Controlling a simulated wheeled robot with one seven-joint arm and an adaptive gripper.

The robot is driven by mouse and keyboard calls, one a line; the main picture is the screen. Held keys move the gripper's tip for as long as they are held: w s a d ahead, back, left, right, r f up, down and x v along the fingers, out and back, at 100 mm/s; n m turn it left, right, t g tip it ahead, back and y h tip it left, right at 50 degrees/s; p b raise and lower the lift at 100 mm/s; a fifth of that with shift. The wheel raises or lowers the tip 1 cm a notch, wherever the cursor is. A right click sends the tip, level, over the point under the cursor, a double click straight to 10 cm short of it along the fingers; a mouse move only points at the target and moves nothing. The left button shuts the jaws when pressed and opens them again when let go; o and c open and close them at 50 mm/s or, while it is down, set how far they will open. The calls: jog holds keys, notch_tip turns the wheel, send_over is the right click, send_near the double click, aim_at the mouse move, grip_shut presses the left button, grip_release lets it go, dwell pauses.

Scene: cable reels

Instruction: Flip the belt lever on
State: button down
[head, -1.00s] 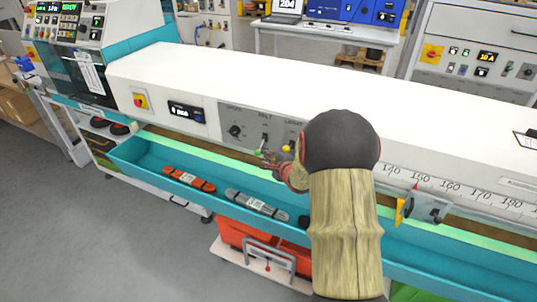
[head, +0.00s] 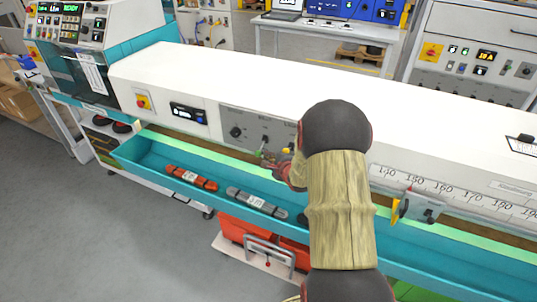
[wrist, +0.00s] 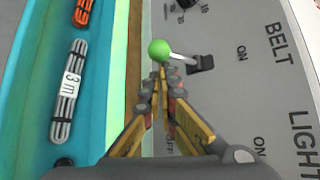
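The belt lever has a green ball knob (wrist: 160,49) on a pale stem that leaves a dark slot in the grey panel (wrist: 225,95). In the wrist view the stem points left, away from the ON mark beside BELT, so the lever hangs low on the upright panel. My gripper (wrist: 159,74) has its fingertips close together, just short of the green ball and seemingly not around it. Contact with the ball cannot be told. In the head view my gripper (head: 270,160) is at the panel's lower edge, beside the ball (head: 258,154).
Below runs a teal trough (head: 140,156) with an orange cable bundle (head: 192,178) and a grey one (head: 257,201).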

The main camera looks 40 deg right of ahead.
jog(key=shift+a+r+p, duration=0.1)
jog(key=shift+r+p, duration=0.2)
jog(key=shift+p, duration=0.15)
jog(key=r+p, duration=0.1)
jog(key=p, duration=0.3)
jog(key=r+p, duration=0.1)
jog(key=p, duration=0.3)
jog(key=shift+s+a+m+g+y+p, duration=0.1)
jog(key=shift+a+m+g+y+p, duration=0.2)
jog(key=shift+y+p, duration=0.1)
jog(key=shift+r, duration=0.15)
jog(key=shift+r+p, duration=0.7)
jog(key=shift+p, duration=0.2)
